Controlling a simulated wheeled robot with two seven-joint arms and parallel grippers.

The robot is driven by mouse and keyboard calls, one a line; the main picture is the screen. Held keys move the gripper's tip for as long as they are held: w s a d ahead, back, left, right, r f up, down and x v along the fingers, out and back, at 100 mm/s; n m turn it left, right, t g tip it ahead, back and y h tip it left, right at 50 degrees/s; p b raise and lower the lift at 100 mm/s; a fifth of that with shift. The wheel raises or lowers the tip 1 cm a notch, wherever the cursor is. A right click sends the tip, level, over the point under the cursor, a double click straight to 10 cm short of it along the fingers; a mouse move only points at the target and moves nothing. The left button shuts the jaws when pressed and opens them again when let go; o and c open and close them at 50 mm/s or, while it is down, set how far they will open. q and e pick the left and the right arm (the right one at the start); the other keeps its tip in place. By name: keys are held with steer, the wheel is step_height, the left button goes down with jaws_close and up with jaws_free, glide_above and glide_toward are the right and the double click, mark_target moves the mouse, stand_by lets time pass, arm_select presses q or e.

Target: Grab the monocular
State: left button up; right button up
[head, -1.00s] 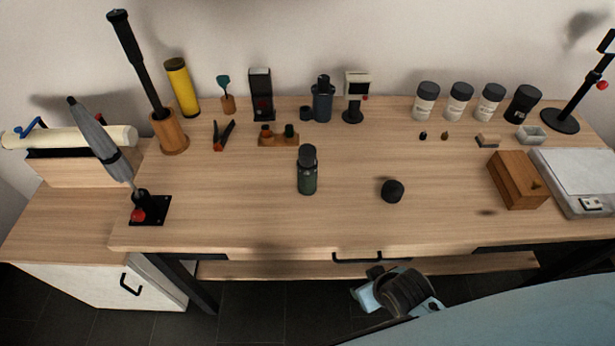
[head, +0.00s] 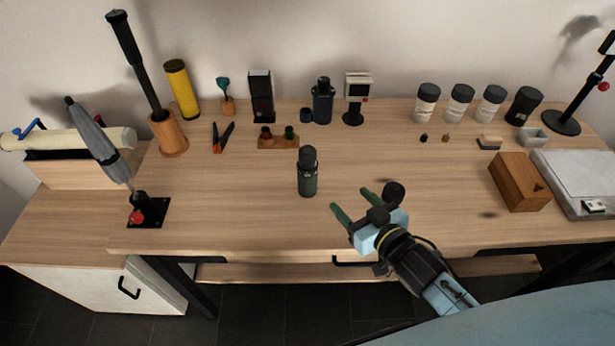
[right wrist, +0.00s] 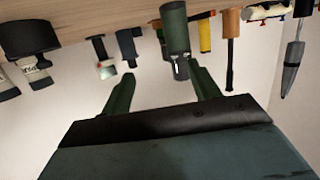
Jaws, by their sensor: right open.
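The monocular (head: 308,182) is a small green cylinder with a black upper end, standing upright near the middle of the wooden table. My right gripper (head: 350,200) is open and empty over the table's front half, to the right of the monocular and apart from it, its green fingers pointing toward the upper left. In the right wrist view, which is upside down, the monocular (right wrist: 174,30) appears beyond the open fingers (right wrist: 160,72), closer to the right finger. My left gripper is not in view.
A round black object (head: 395,192) stands right beside my right gripper. A wooden box (head: 519,184) and a grey scale (head: 575,178) are at the right. Bottles, jars and small tools line the back. A lever tool (head: 148,212) stands front left. Table around the monocular is clear.

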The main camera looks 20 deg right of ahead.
mark_target(313, 165)
steer(key=w+a+y, duration=0.1)
steer(key=w+a, duration=0.1)
steer(key=w, duration=0.2)
steer(key=w+a+r+n+t+y, duration=0.1)
steer(key=w+a, duration=0.1)
steer(key=w, duration=0.2)
steer(key=w+a+r+y+b, duration=0.1)
steer(key=w+a, duration=0.1)
steer(key=w, duration=0.3)
steer(key=shift+a+r+n+t+y, duration=0.1)
steer(key=shift+a+n+t+y, duration=0.1)
steer(key=shift+n+t+y, duration=0.15)
jaws_close()
